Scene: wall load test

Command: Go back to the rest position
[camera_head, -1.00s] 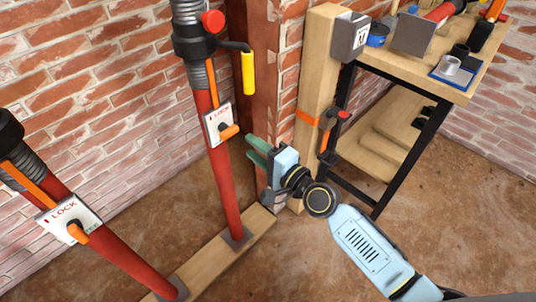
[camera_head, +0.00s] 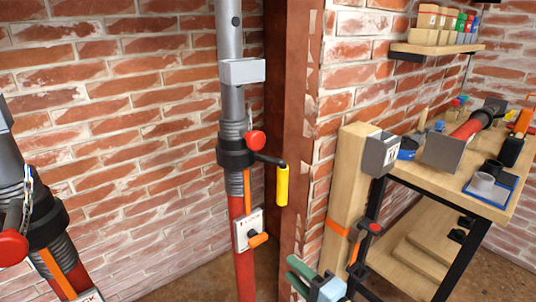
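My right gripper (camera_head: 295,275) shows at the bottom centre, cut off by the lower frame edge. Its two green fingers are apart with nothing visible between them. It is in front of the foot of the brick corner, left of the wooden post (camera_head: 347,190). It is right of and below the red prop (camera_head: 243,275) with its yellow handle (camera_head: 282,185). My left gripper is not in view.
Another prop (camera_head: 35,215) stands at the far left. A workbench (camera_head: 480,200) with tools is on the right, below a wall shelf (camera_head: 440,48). An orange-handled clamp (camera_head: 365,243) is on the post near my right gripper. Brick walls stand behind.

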